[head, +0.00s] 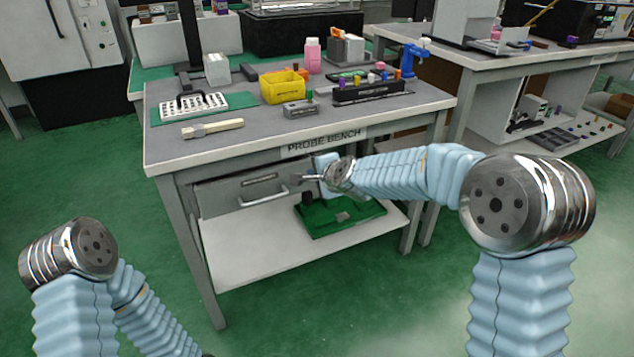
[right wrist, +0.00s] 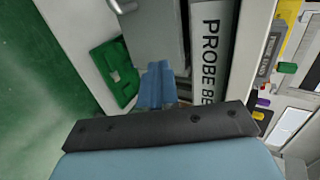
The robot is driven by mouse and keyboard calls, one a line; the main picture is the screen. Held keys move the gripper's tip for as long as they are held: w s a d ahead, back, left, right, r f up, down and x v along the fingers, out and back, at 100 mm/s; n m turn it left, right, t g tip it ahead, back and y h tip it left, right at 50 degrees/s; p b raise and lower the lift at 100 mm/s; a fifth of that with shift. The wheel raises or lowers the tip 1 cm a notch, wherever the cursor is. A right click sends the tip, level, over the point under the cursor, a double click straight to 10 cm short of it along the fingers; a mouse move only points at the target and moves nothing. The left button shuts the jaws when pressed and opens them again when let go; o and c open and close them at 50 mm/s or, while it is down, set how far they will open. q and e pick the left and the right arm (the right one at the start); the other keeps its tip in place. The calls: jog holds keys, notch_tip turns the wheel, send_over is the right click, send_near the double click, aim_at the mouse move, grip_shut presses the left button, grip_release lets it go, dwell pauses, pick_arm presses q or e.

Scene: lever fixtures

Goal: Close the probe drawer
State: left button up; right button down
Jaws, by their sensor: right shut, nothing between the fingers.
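The probe drawer (head: 225,196) is a grey front with a bar handle (head: 265,198), set under the top of the bench labelled PROBE BENCH. How far it stands out is hard to tell. My right gripper (head: 308,177) is at the right end of the drawer front, right of the handle. In the right wrist view its blue fingers (right wrist: 158,82) are together and empty, close in front of the grey drawer front (right wrist: 158,28); contact cannot be told. Part of the handle (right wrist: 122,5) shows at the top edge there. My left gripper is out of view.
The bench top (head: 240,155) carries a mallet (head: 212,128), a white rack (head: 193,105), a yellow bin (head: 282,87) and several small items. A green tray (head: 340,217) lies on the lower shelf (head: 260,255) below the drawer. Green floor (head: 100,170) is clear at left.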

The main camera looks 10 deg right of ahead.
jog(key=p+v, duration=0.2)
jog(key=v, duration=0.7)
jog(key=s+d+f+n+g, duration=0.15)
jog(key=s+f, duration=0.25)
jog(key=f, duration=0.5)
jog(key=s+f+n+g+h, duration=0.1)
jog(key=s+f+n+g, duration=0.25)
jog(key=f, duration=0.65)
jog(key=s+d+f+n+g, duration=0.15)
jog(key=s+f, duration=0.25)
jog(key=f, duration=0.5)
jog(key=s+a+f+n+g, duration=0.1)
jog(key=s+f+n+g, duration=0.1)
jog(key=s+f, duration=0.3)
jog(key=s+a+f+n+g+y, duration=0.1)
jog(key=s+f+n, duration=0.3)
jog(key=s, duration=0.8)
notch_tip(320, 180, down, 3)
jog(key=shift+s+a+r+g, duration=0.2)
jog(key=shift+s+a+g, duration=0.25)
jog(key=shift+g, duration=0.2)
